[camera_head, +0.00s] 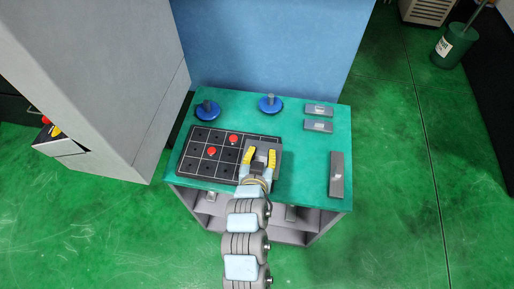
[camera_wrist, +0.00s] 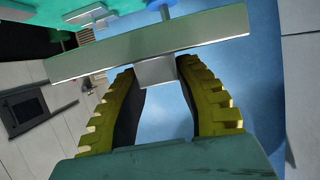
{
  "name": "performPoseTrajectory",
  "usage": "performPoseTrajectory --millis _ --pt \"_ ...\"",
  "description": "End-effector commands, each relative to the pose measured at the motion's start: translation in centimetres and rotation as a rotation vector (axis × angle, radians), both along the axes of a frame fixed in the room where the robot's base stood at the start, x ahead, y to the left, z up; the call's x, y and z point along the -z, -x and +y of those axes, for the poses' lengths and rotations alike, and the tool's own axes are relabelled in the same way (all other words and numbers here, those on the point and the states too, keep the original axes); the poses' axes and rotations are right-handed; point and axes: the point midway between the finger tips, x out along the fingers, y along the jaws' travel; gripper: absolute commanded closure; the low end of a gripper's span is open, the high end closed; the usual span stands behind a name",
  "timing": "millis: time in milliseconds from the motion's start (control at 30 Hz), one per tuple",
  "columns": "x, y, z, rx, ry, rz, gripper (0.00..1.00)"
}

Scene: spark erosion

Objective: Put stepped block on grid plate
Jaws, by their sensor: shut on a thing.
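My gripper (camera_head: 260,158) has yellow ridged fingers and is over the right end of the grid plate. It is shut on a grey stepped block (camera_head: 264,146), which partly hides that end of the plate. In the wrist view, my fingertips (camera_wrist: 155,72) close on the block's small raised part, and its long bar (camera_wrist: 120,56) spans the picture beyond them. The grid plate (camera_head: 191,164) is dark with pale lines and lies at the left front of the teal table. I cannot tell whether the block touches the plate.
Two red discs (camera_head: 211,151) sit on the plate. Two blue round bases with pegs (camera_head: 207,111) stand behind it. Two small grey blocks (camera_head: 318,126) and a long grey block (camera_head: 337,175) lie at the right. The teal table (camera_head: 308,165) is clear between plate and long block.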

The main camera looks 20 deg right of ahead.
Motion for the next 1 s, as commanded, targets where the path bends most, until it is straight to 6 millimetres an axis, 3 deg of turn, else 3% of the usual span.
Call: performPoseTrajectory --millis 667,1000 --pt "2.8 -5.5 -1.8 0.001 0.003 -0.003 1.0" --pt "6.7 -8.7 -2.8 0.0 0.002 0.0 1.0"
